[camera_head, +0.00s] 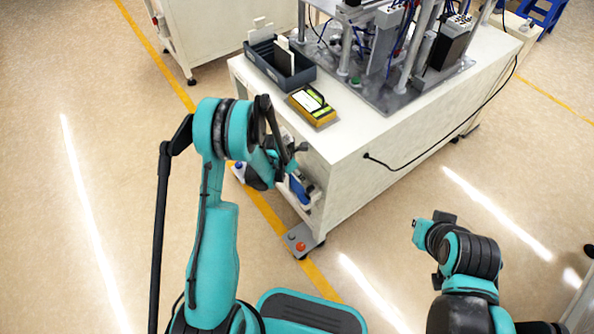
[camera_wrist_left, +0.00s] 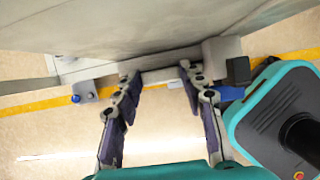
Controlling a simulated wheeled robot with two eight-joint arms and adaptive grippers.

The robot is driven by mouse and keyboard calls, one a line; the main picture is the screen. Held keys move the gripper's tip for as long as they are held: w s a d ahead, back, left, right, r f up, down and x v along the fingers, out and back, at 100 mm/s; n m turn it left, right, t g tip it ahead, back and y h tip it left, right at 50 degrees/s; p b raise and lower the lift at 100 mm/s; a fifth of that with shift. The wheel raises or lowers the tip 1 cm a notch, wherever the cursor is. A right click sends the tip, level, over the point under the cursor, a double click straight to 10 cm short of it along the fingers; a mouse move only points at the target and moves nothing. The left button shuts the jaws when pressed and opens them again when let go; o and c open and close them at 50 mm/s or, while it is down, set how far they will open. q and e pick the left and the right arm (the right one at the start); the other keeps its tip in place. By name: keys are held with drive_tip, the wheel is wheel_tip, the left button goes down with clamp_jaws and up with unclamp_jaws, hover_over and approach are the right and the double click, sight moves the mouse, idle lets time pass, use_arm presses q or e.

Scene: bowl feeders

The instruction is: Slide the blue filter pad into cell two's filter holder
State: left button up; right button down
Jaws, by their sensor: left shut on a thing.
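My left gripper (camera_head: 292,162) is low beside the near end of the white workstation. In the left wrist view my left gripper (camera_wrist_left: 158,73) has its fingertips apart, shut on a narrow pale thing (camera_wrist_left: 165,75) between them; I cannot tell whether this is the filter pad. A blue part (camera_head: 303,188) shows at the cabinet's end just beyond the gripper, and blue also shows right of the fingers in the wrist view (camera_wrist_left: 229,94). I cannot make out the filter holder for certain. Of my right arm only folded links show, not the fingers.
The white workstation (camera_head: 345,175) carries a dark bin (camera_head: 262,66), a yellow tester (camera_head: 313,105) and a machine frame on its plate (camera_head: 385,95). A foot with a red button (camera_head: 300,246) sticks out low at the corner. A black cable crosses the side. The floor at left is clear.

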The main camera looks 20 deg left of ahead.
use_arm(q)
drive_tip(key=shift+f, duration=0.2)
drive_tip(key=o, duration=1.2)
drive_tip(key=v, duration=1.2)
